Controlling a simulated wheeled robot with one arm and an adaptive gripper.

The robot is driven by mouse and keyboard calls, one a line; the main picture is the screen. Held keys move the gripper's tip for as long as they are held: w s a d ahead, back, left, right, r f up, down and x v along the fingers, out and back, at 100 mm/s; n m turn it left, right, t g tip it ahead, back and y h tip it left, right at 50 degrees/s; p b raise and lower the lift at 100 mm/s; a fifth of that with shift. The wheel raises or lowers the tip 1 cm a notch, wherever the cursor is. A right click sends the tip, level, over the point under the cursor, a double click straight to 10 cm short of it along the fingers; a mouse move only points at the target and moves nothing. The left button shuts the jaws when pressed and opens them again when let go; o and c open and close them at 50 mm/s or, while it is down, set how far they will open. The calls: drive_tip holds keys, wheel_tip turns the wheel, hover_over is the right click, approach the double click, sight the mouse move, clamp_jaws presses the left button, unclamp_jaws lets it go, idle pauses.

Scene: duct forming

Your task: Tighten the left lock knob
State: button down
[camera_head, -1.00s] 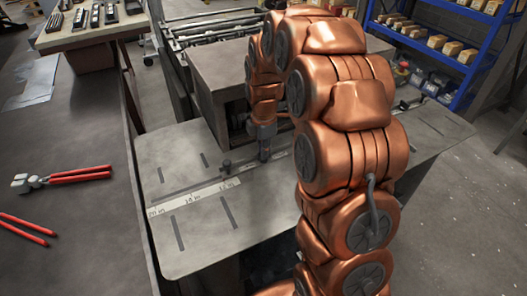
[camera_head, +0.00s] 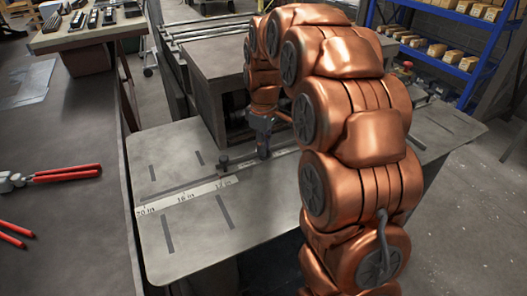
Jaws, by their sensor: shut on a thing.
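My gripper (camera_head: 264,154) points straight down at the bar across the grey machine table (camera_head: 265,200). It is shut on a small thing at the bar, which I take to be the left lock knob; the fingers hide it. A separate small dark upright knob (camera_head: 224,161) stands just left of my gripper at the bar's left end, apart from the fingers. The ruler scale (camera_head: 185,197) runs along the table to the left of it.
A boxy metal housing (camera_head: 205,75) stands right behind my gripper. On the left bench (camera_head: 70,230) lie red-handled pliers (camera_head: 65,173) and another red-handled tool (camera_head: 14,235). Blue shelves (camera_head: 455,70) stand at the back right. The front of the machine table is clear.

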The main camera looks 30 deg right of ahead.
drive_tip(key=m+b, duration=0.1)
drive_tip(key=m, duration=0.2)
drive_tip(key=shift+f+m+b, duration=0.1)
drive_tip(key=shift+m+b, duration=0.2)
drive_tip(key=shift+b, duration=0.05)
drive_tip(key=shift+m+b, duration=0.5)
drive_tip(key=shift+m, duration=1)
drive_tip(key=c, duration=1.2)
unclamp_jaws()
drive_tip(key=shift+r, duration=0.2)
drive_tip(key=shift+r, duration=5.95)
